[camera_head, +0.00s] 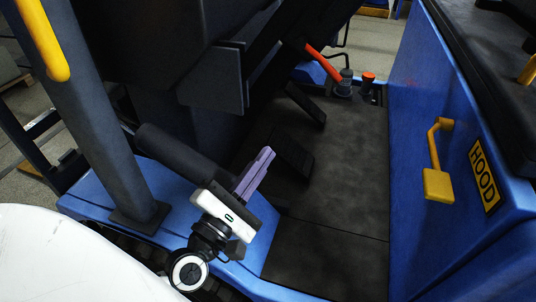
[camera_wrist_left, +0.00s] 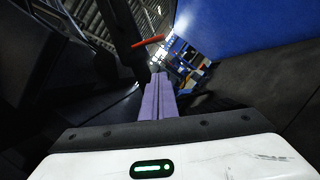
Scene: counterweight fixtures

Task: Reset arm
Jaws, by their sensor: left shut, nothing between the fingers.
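My left gripper (camera_head: 267,154) is in the lower middle of the head view, over the edge of the blue vehicle's footwell. Its purple fingers are together with nothing between them. In the left wrist view the same closed fingers (camera_wrist_left: 160,82) point forward into the cab. My right gripper is in neither view. A red-orange lever (camera_head: 322,63) slopes at the back of the footwell, beyond my left gripper and apart from it. It also shows in the left wrist view (camera_wrist_left: 148,42).
The dark floor mat (camera_head: 335,190) right of my gripper is clear. Black pedals (camera_head: 292,152) stand near the fingers. A grey post (camera_head: 105,130) rises at left. A blue hood panel with a yellow latch (camera_head: 438,185) bounds the right. A dark column (camera_head: 215,80) overhangs behind.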

